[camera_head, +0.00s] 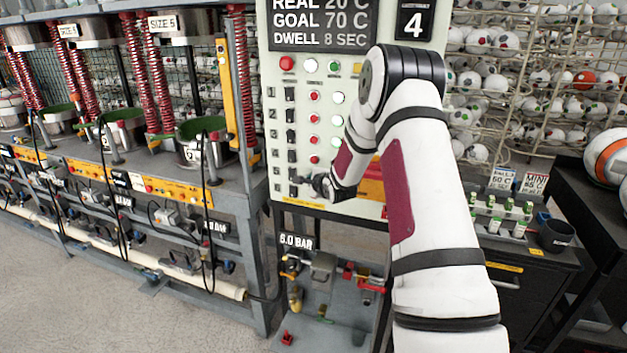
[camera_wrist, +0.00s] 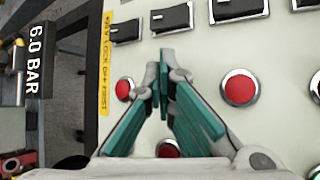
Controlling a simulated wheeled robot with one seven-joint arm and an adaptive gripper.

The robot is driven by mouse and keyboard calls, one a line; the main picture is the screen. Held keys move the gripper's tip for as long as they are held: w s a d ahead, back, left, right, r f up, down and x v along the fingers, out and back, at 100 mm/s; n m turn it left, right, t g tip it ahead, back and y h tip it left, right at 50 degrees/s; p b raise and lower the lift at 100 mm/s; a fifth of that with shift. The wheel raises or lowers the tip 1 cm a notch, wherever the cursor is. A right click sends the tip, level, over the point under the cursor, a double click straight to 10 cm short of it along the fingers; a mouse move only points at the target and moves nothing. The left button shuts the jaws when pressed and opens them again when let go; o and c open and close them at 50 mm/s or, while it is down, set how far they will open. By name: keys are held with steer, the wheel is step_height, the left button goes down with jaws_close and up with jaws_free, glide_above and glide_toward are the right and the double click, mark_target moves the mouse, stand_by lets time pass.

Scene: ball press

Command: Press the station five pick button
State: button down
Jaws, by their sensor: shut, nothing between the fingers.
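The pale control panel (camera_head: 280,150) carries rows numbered 1 to 5, with black switches (camera_head: 291,115) at left, red buttons (camera_head: 314,117) and white buttons (camera_head: 337,121). No legible label marks a pick button. My gripper (camera_head: 304,180) is in front of the panel at row five and hides part of it. In the wrist view its green-padded fingers (camera_wrist: 168,68) are shut and empty, tips just below the black switches. A red button (camera_wrist: 124,88) is left of the fingers, another (camera_wrist: 239,88) is right. A third (camera_wrist: 168,149) is partly hidden. I cannot tell whether the tips touch the panel.
A grey workbench (camera_head: 257,190) with red springs and hoses stands left of the panel. Gauges and valves (camera_head: 322,268) sit below it. A dark cart (camera_head: 545,275) with small bottles is at right. Ball racks fill the back. Floor (camera_head: 70,310) is clear at lower left.

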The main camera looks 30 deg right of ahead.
steer(key=shift+s+a, duration=0.1)
steer(key=shift+s+a+p, duration=0.4)
steer(key=shift+a+p, duration=0.05)
steer(key=shift+a, duration=0.1)
steer(key=shift+s+a+p, duration=0.6)
steer(key=shift+s+a, duration=0.2)
steer(key=shift+a, duration=0.2)
steer(key=shift+s+a+p, duration=0.6)
steer(key=shift+s+a, duration=0.15)
steer(key=shift+a, duration=0.2)
